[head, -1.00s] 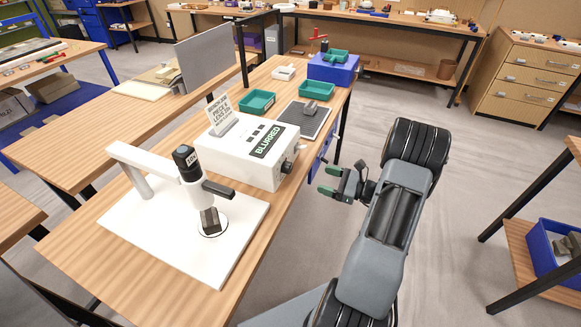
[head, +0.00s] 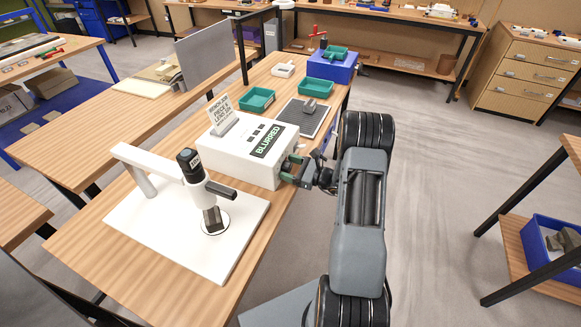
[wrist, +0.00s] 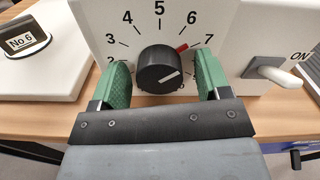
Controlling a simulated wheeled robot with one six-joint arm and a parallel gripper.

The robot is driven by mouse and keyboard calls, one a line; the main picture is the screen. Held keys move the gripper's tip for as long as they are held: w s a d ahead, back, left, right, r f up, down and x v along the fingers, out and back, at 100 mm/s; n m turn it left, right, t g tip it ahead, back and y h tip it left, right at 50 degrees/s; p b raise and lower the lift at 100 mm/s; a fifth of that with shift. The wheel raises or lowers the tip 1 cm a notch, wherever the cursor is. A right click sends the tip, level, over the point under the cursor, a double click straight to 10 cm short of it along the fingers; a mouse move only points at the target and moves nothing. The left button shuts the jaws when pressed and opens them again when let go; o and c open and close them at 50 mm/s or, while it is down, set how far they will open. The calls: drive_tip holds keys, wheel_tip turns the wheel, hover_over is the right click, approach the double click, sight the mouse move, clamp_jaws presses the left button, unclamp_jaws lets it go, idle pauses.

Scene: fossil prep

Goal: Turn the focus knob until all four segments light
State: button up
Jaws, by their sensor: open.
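The black focus knob (wrist: 160,70) sits on the front of a white box (head: 228,155), below a printed number scale. A white line slants across the lower right of its face; a red mark (wrist: 182,47) sits between 6 and 7. My gripper (head: 290,170) is at the box's right-hand face and hides the knob in the head view. In the wrist view, my gripper's green pads (wrist: 163,80) stand open on both sides of the knob; firm contact cannot be told. The box's panel reads BLURRED (head: 268,142), beside several dark segments (head: 257,133).
A microscope (head: 195,180) on a white base stands in front of the box. A toggle switch (wrist: 272,72) marked ON is right of the knob in the wrist view. Green trays (head: 257,99) and a dark mat (head: 302,118) lie behind.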

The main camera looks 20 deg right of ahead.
drive_tip(key=c, duration=0.9)
drive_tip(key=shift+m, duration=0.3)
drive_tip(key=m, duration=0.3)
drive_tip(key=m+p, duration=0.1)
drive_tip(key=m, duration=0.3)
drive_tip(key=shift+m, duration=0.3)
drive_tip(key=m+p, duration=0.1)
drive_tip(key=m, duration=0.3)
drive_tip(key=shift+r, duration=0.1)
drive_tip(key=shift+m+p, duration=0.7)
drive_tip(key=shift+m, duration=1.3)
